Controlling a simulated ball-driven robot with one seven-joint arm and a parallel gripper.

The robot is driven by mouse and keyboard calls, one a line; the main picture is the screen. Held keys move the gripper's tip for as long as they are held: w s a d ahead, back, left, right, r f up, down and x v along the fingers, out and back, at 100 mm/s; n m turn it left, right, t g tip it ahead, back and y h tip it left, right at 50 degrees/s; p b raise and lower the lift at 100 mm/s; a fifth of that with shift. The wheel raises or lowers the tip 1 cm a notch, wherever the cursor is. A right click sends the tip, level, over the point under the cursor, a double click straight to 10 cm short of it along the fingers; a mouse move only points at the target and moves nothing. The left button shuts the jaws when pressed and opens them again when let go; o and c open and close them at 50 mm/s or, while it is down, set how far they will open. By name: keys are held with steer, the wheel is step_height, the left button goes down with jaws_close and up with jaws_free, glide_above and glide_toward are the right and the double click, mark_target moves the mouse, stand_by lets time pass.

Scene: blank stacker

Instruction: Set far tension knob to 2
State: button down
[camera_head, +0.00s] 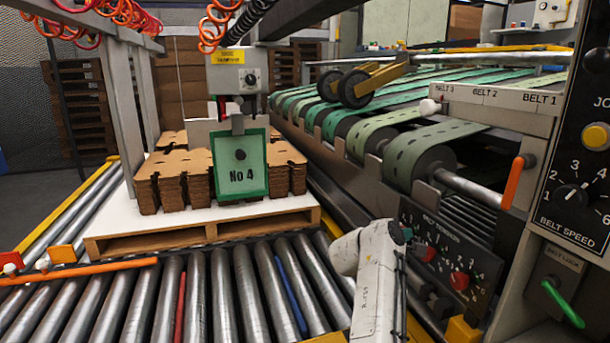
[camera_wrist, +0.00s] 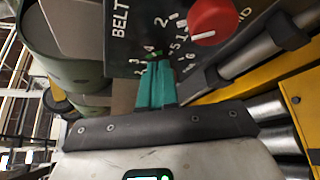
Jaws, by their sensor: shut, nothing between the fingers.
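The black belt tension panel (camera_head: 452,243) stands at the lower right in the head view. Two red knobs show on it, one farther (camera_head: 425,253) and one nearer (camera_head: 459,281). My gripper (camera_wrist: 155,70) has teal fingers, shut and empty, close over another dial at the panel's edge. Numbers show around their tips, but they hide that dial's middle, so no knob or pointer setting there is readable. Contact cannot be told.
A roller conveyor (camera_head: 225,295) and a pallet (camera_head: 200,233) of cardboard stacks lie left of my arm. A yellow frame rail (camera_wrist: 275,75) and metal rollers run close below the panel. The belt speed dial (camera_head: 571,191) and a green lever (camera_head: 563,304) are at right.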

steer(key=shift+r, duration=0.1)
steer(key=shift+s+r+p, duration=0.15)
steer(key=shift+s+p, duration=0.15)
steer(key=shift+p, duration=0.3)
steer(key=shift+s+a+b, duration=0.15)
steer(key=shift+s+a, duration=0.15)
steer(key=shift+a, duration=0.65)
steer(key=shift+s+a+b, duration=0.15)
steer(key=shift+s+a, duration=0.2)
steer(key=shift+a, duration=0.55)
steer(key=shift+s+a+b, duration=0.15)
steer(key=shift+s+a, duration=0.15)
steer(key=shift+a, duration=0.65)
